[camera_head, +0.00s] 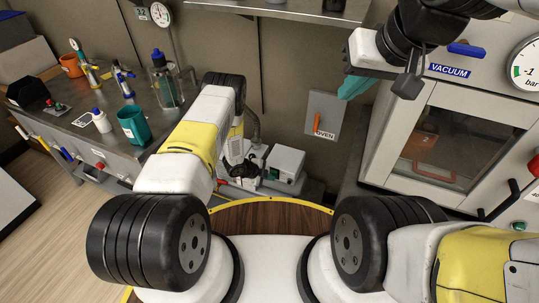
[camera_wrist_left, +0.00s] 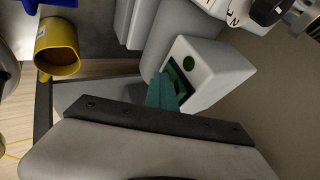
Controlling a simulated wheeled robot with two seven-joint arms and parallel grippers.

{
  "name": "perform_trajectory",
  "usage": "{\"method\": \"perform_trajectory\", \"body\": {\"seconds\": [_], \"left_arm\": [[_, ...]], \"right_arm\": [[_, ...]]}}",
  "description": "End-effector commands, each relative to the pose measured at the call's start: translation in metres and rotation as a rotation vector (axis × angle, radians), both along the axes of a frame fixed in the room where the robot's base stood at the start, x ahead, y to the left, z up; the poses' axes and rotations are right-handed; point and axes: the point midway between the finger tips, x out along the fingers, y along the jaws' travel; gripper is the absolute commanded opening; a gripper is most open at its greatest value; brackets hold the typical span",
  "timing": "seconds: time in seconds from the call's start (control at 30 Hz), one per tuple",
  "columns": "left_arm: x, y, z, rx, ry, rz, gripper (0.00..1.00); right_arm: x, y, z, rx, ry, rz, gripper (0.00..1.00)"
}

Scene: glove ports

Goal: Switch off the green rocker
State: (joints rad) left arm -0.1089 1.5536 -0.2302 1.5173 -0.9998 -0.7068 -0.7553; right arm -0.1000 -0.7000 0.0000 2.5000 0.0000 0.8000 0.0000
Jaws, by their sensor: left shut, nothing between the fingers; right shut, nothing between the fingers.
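A pale box (camera_wrist_left: 215,72) shows in the left wrist view, with a dark recessed panel and a round green mark on its face. The green rocker (camera_wrist_left: 179,76) seems to sit in that panel, partly hidden by my fingers. My left gripper (camera_wrist_left: 162,92) is shut and empty, its teal fingertips close in front of the panel. I cannot tell whether they touch the rocker or which way it is tilted. In the head view the pale box (camera_head: 287,161) stands low behind my left forearm. My right gripper (camera_head: 376,82) is shut and empty, raised before the vacuum oven.
The vacuum oven (camera_head: 447,135) stands at the right. An OVEN switch panel (camera_head: 323,115) with an orange handle is on the wall. A bench (camera_head: 85,122) at the left holds bottles and a teal cup (camera_head: 132,124). A yellow mug (camera_wrist_left: 58,50) shows in the wrist view.

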Motion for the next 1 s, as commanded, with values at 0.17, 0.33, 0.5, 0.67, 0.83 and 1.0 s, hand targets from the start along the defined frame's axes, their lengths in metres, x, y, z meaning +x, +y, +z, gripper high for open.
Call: {"method": "perform_trajectory", "body": {"seconds": [0.17, 0.33, 0.5, 0.67, 0.83, 1.0], "left_arm": [[0.003, 0.0, -0.003, -0.032, -0.083, 0.007, 0.0], [0.004, -0.001, -0.006, -0.031, -0.084, 0.004, 0.0], [0.004, -0.001, -0.006, -0.031, -0.084, 0.004, 0.0], [0.004, -0.001, -0.005, -0.031, -0.084, 0.004, 0.0], [0.004, -0.002, 0.001, -0.032, -0.085, 0.003, 0.0], [0.006, -0.002, 0.011, -0.034, -0.089, 0.003, 0.0]], "right_arm": [[0.0, 0.0, 0.0, 0.0, 0.0, 0.0, 0.0], [0.0, 0.0, 0.0, 0.0, 0.0, 0.0, 0.0], [0.0, 0.0, 0.0, 0.0, 0.0, 0.0, 0.0], [0.0, 0.0, 0.0, 0.0, 0.0, 0.0, 0.0], [0.0, 0.0, 0.0, 0.0, 0.0, 0.0, 0.0], [0.0, 0.0, 0.0, 0.0, 0.0, 0.0, 0.0]]}}
